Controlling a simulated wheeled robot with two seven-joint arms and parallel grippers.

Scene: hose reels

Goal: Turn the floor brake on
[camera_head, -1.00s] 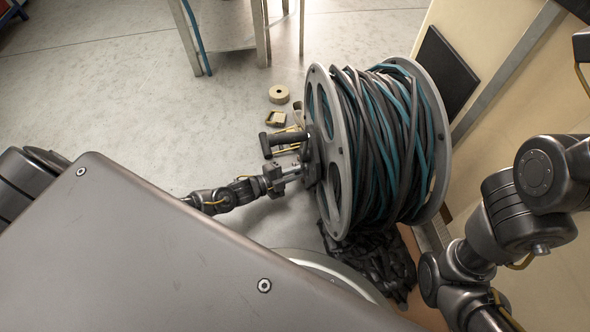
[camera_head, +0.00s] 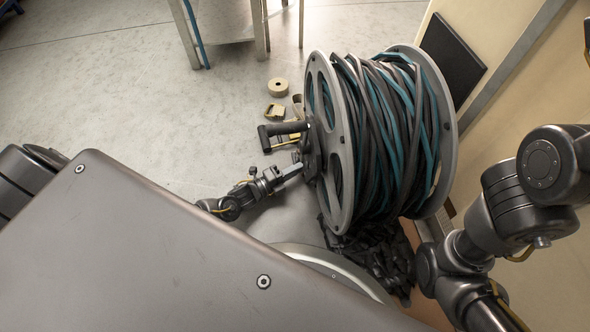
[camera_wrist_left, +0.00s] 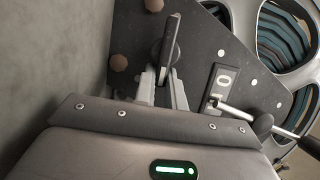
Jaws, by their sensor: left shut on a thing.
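The floor brake's dark plate (camera_wrist_left: 200,48) shows in the left wrist view, with a grey-edged lever (camera_wrist_left: 170,40) on it. My left gripper (camera_wrist_left: 163,78) is shut on the lever's near end, one pale finger on each side. A small switch-like label with a "0" (camera_wrist_left: 222,85) is right of the lever. In the head view my left gripper (camera_head: 288,173) is low at the left side of the hose reel (camera_head: 340,150), where the lever is too small to make out. My right gripper is out of view; only its arm shows at right.
The reel carries dark and teal hose (camera_head: 390,130). A black crank handle (camera_head: 283,133) stands out left of it, just above my left gripper. Tape rolls (camera_head: 278,87) lie on the floor beyond. A dark heap (camera_head: 375,255) lies below the reel. The floor at left is open.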

